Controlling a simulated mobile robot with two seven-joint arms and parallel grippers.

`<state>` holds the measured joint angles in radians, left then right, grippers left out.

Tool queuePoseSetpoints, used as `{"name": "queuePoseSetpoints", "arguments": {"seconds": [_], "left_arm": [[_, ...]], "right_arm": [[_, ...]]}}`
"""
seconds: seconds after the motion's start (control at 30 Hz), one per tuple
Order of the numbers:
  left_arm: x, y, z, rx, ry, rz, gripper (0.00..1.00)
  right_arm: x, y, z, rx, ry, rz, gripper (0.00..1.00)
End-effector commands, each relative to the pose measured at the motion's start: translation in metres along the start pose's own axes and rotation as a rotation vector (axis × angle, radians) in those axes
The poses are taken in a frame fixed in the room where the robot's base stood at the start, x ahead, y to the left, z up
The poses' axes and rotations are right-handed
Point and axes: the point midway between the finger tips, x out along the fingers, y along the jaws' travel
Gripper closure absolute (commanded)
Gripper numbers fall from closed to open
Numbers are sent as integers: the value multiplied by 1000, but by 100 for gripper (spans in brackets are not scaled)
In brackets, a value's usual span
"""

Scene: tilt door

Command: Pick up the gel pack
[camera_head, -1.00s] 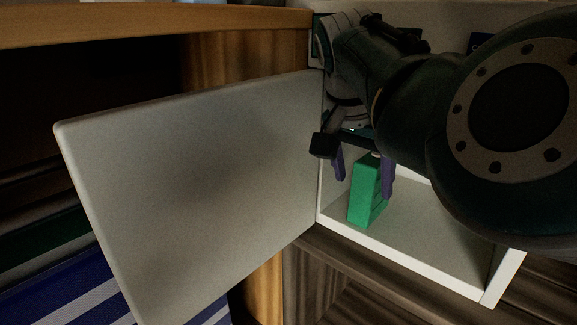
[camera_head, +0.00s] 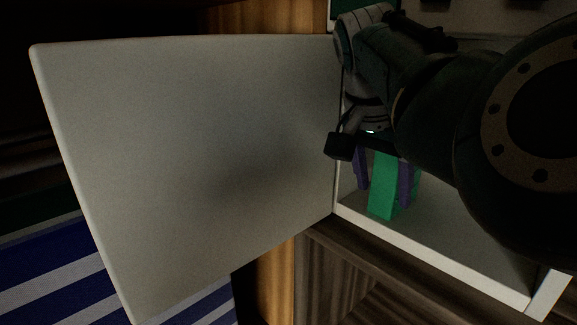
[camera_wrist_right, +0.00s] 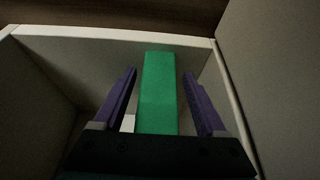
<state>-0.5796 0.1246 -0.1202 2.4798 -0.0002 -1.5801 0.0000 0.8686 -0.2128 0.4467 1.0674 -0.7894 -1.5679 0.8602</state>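The gel pack is a green upright box (camera_head: 383,187) standing on the floor of a white cabinet, near its front edge. It also shows in the right wrist view (camera_wrist_right: 158,95), between the two purple fingers. My right gripper (camera_head: 384,190) reaches into the cabinet with one finger on each side of the green box. In the right wrist view the right gripper (camera_wrist_right: 160,92) is open, with a visible gap between each finger and the box. My left gripper is in neither view.
The white cabinet door (camera_head: 190,150) stands open on the left, close beside my right arm. The cabinet's front edge (camera_head: 440,260) runs below the box. A blue and white striped surface (camera_head: 50,270) lies at lower left. A small white patch (camera_wrist_right: 128,123) shows beside the box.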

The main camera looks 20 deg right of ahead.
Motion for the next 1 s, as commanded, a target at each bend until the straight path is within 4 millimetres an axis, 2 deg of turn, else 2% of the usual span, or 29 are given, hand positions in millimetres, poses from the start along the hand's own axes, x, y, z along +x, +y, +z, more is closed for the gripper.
{"name": "queuePoseSetpoints", "arguments": {"seconds": [0.07,0.63,1.0], "left_arm": [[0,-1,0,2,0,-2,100],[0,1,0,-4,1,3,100],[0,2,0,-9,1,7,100]], "right_arm": [[0,0,0,0,0,0,36],[0,0,0,0,-1,0,100],[0,0,0,0,1,-1,100]]}}
